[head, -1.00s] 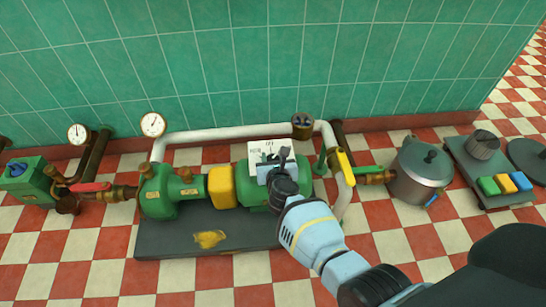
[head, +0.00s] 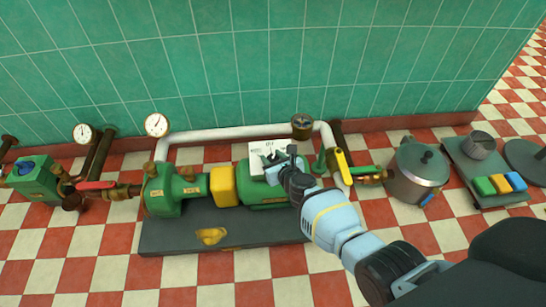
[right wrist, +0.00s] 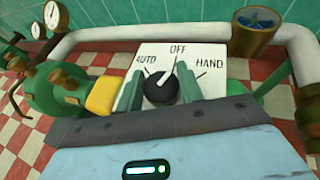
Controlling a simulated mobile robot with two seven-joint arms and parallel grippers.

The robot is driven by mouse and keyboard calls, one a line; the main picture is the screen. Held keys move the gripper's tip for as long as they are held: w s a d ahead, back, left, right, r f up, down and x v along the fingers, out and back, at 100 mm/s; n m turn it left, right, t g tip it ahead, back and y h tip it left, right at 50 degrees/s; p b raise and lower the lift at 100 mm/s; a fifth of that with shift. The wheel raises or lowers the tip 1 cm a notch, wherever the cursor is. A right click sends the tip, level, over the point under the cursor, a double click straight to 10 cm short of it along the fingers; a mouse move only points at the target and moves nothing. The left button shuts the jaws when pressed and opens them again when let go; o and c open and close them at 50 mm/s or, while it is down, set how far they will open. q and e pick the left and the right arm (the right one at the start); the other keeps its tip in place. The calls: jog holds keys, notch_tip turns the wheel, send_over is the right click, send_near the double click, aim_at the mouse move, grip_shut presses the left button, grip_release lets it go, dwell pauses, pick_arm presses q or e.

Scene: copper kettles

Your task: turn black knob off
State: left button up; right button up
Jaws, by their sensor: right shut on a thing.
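The black knob (right wrist: 159,88) sits on a white panel (right wrist: 207,53) marked AUTO, OFF and HAND in the right wrist view. Its white pointer is turned up and slightly right, toward the OFF mark. The fingers of my right gripper (right wrist: 160,92) stand on either side of the knob and are shut on it. In the head view my right gripper (head: 279,162) is in front of the panel (head: 262,148) above the green motor, and it hides the knob. My left gripper is not in view.
The green pump (head: 162,193) and yellow coupling (head: 223,187) stand left of the panel on a dark base. A white pipe (head: 235,132) runs behind. A yellow-handled valve (head: 341,160), a grey pot (head: 417,172) and a button box (head: 478,160) are to the right.

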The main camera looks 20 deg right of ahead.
jog(key=shift+n+y, duration=0.4)
jog(key=shift+y, duration=0.1)
jog(key=shift+n+g+y, duration=0.3)
jog(key=shift+n+y, duration=0.5)
jog(key=shift+n+g+y, duration=0.4)
jog(key=shift+n+y, duration=0.7)
jog(key=shift+y, duration=0.1)
jog(key=o, duration=1)
jog(key=shift+s, duration=0.1)
